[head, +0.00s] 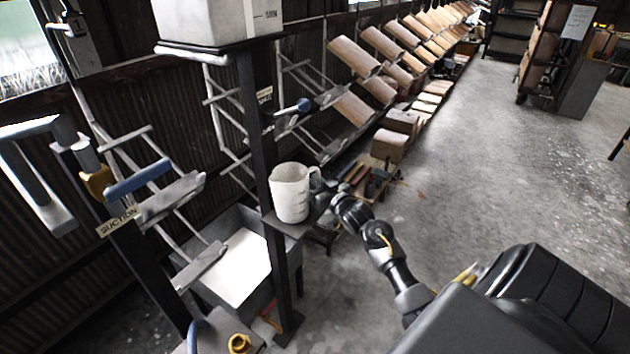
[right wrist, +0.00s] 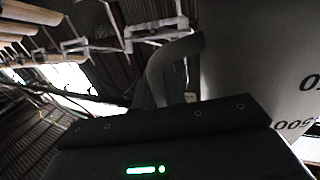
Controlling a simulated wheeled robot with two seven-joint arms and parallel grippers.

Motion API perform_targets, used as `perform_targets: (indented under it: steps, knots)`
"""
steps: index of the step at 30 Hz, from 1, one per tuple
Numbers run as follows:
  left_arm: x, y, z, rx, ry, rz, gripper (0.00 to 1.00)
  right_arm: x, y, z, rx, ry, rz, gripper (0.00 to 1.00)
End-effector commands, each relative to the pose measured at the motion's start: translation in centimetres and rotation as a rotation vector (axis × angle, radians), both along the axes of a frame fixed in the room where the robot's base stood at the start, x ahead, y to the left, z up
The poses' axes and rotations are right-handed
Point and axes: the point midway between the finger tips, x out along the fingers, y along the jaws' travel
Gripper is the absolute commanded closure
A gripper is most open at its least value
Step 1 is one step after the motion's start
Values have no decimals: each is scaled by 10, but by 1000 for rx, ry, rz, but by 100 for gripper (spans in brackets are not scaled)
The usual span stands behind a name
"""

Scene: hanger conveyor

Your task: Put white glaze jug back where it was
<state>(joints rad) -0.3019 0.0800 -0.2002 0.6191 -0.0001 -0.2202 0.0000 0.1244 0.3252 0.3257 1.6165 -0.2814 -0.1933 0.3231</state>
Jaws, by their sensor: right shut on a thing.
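The white glaze jug (head: 291,193), upright with dark measuring marks, is over a small dark shelf (head: 285,228) on a black post. I cannot tell whether its base rests on the shelf. In the right wrist view the jug's pale wall (right wrist: 262,75) fills the right side, and its curved handle (right wrist: 165,68) rises above the black gripper body. My right gripper (head: 334,205) is at the handle side of the jug, shut on the handle; its fingertips are mostly hidden. My left gripper is not in view.
A white tank (head: 205,22) sits atop the post. A grey basin (head: 230,265) stands below left, beside a frame labelled "SUCTION" (head: 118,221) with blue handles. Sloping racks of tiles (head: 355,57) line the wall. The concrete floor (head: 470,150) at right is open.

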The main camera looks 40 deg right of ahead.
Motion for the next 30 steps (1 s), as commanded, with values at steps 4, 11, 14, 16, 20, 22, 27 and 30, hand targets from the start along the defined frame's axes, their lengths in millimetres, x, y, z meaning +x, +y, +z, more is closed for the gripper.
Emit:
perform_targets:
  steps: [4,11,14,16,20,22,27,30]
  knots:
    - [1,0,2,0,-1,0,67,0,0,-3,-1,-4,-1,100]
    - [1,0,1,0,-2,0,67,0,0,-5,-1,-4,-1,100]
    - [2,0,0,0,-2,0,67,0,0,-7,-1,-1,-1,82]
    - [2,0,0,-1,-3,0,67,0,0,-7,-1,-1,-1,73]
    - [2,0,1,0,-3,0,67,0,0,-7,-1,-1,-1,66]
    - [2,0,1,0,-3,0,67,0,0,-7,-1,-1,-1,66]
    - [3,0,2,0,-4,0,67,0,0,-4,-1,-2,-1,66]
    - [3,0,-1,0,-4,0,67,-9,0,-6,-2,-1,-1,66]
